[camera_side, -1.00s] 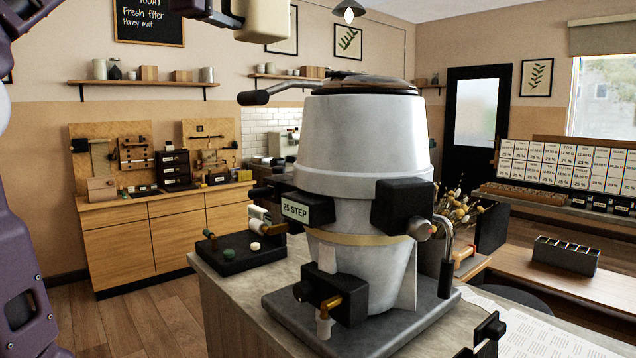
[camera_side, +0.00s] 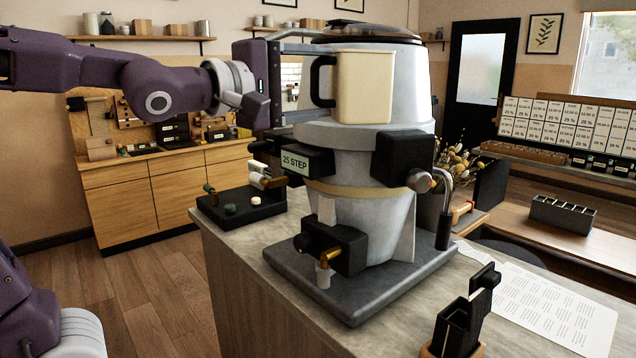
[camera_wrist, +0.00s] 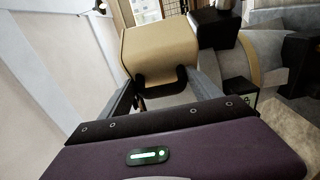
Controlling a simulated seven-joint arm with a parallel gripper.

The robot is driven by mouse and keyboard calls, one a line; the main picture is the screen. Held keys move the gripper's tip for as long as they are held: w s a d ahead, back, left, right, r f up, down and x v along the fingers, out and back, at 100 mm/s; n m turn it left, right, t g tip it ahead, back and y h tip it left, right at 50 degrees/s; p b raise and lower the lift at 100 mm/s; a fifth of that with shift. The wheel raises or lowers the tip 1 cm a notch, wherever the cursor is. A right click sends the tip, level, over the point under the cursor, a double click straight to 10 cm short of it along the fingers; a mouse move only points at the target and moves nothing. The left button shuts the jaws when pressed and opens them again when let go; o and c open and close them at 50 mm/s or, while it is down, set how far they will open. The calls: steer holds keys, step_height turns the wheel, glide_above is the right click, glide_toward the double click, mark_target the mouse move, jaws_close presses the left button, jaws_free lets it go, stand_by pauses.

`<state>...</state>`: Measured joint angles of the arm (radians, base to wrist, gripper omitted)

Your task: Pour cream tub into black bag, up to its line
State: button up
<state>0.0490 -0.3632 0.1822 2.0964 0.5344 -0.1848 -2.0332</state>
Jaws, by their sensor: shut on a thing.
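The cream tub (camera_side: 366,88), a squared container with a black handle (camera_side: 318,82) on its left, is held upright in the air in front of the grey hopper. My gripper (camera_side: 312,84) comes from the left and is shut on the handle. In the wrist view the tub (camera_wrist: 160,48) is ahead, with its handle between my gripper's fingers (camera_wrist: 162,92). Its contents are hidden. A black open-topped thing (camera_side: 455,330) on a brown base stands at the front right; I cannot tell whether it is the black bag. No fill line is visible.
The large grey hopper (camera_side: 345,210) stands on a slab close behind the tub, with black fittings and a "25 STEP" label (camera_side: 295,162). A printed sheet (camera_side: 545,310) lies at right. A black tray (camera_side: 240,205) is at the counter's left end.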

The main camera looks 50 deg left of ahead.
steer(key=w+d+f+m+h, duration=0.2)
steer(key=d+f+h, duration=0.1)
steer(key=f, duration=0.6)
steer(key=w+d+f+m+g+h, duration=0.1)
steer(key=w+d+f+m+h, duration=0.1)
steer(key=f, duration=0.7)
steer(key=w+d+f+m+g+h, duration=0.1)
steer(key=d+f+h, duration=0.3)
steer(key=f, duration=0.5)
steer(key=shift+w+d+m, duration=0.6)
steer(key=shift+w+d, duration=0.25)
steer(key=shift+d, duration=0.2)
steer(key=shift+f, duration=0.15)
step_height(320, 180, up, 6)
steer(key=m+g+y, duration=0.3)
steer(key=g+y, duration=0.1)
steer(key=g, duration=0.1)
steer(key=shift+g+y, duration=0.4)
